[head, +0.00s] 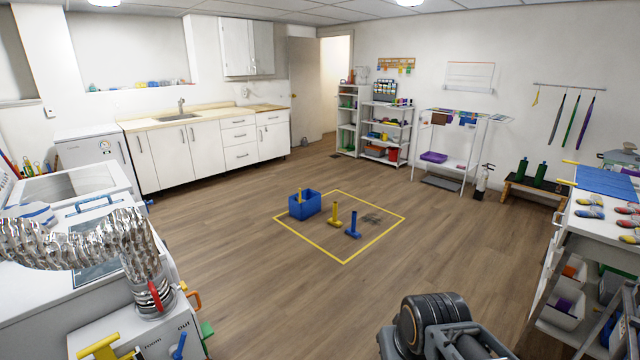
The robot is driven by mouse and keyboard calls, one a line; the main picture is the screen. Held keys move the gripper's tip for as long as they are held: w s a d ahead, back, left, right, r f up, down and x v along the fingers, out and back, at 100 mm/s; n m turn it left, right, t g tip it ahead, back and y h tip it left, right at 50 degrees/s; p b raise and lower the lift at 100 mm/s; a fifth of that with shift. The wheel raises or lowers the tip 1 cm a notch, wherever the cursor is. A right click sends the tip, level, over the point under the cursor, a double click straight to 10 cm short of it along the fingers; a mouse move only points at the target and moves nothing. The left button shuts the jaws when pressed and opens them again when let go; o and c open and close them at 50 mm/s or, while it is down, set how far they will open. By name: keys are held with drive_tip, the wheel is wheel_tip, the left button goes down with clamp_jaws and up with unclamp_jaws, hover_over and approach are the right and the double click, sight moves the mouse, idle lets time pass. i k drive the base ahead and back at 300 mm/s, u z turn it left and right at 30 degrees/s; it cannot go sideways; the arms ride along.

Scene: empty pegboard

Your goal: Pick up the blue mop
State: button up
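No thing in the head view shows clearly as a mop. A small upright blue piece (353,222) with a flat foot stands on the floor inside a yellow-outlined square. A similar yellow piece (335,216) stands just left of it. A blue bin (305,204) with a yellow handle sticking out sits on the square's left side. Long dark, green and purple handles (585,122) hang from a rail on the right wall; their ends are too small to tell. Part of my arm shows at the bottom right, but my gripper's fingers are not in view.
The wooden floor (250,265) is clear around the yellow square. A white workbench (590,230) stands at the right, with a low bench (535,189) beyond it. White appliances (62,190) and a silver duct (75,243) fill the left. Shelves (388,135) and a rack (450,150) line the back.

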sight(354, 224)
drive_tip(key=u, duration=0.15)
drive_tip(key=i, duration=2.2)
drive_tip(key=z, duration=0.25)
drive_tip(key=i, duration=2.9)
drive_tip(key=z, duration=0.35)
drive_tip(key=i, duration=0.7)
drive_tip(key=z, duration=0.2)
